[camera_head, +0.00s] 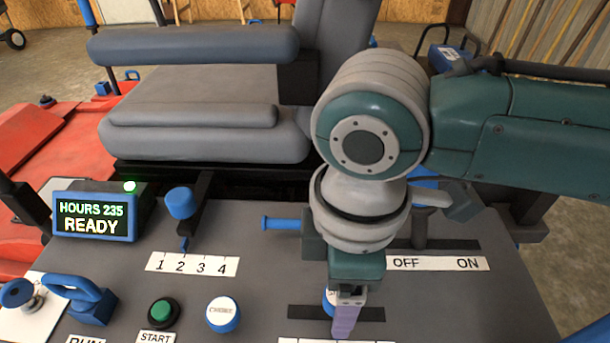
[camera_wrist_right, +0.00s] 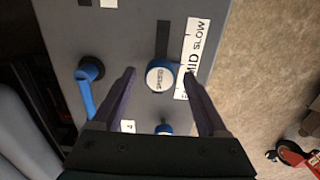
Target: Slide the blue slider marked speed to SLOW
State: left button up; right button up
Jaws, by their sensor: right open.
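The blue speed slider (camera_wrist_right: 160,78) has a round white top marked SPEED and sits in a dark slot (camera_wrist_right: 164,40). In the right wrist view it is beside MID on the white label strip (camera_wrist_right: 194,58), with SLOW at the strip's upper end; the other end is partly hidden by a finger. My right gripper (camera_wrist_right: 160,73) is open, with its fingers on either side of the knob; contact cannot be told. In the head view the gripper (camera_head: 347,318) mostly covers the knob (camera_head: 328,298). My left gripper is not in view.
A blue-handled lever (camera_head: 280,223) lies left of my wrist, and the OFF/ON strip (camera_head: 436,263) is to its right. A white-topped blue knob (camera_head: 222,314), green START button (camera_head: 161,312) and READY display (camera_head: 93,217) stand farther left. The grey seat (camera_head: 200,105) is behind the panel.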

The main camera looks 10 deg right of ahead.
jog(key=shift+f, duration=0.1)
grip_shut()
dwell(0.7)
dwell(0.7)
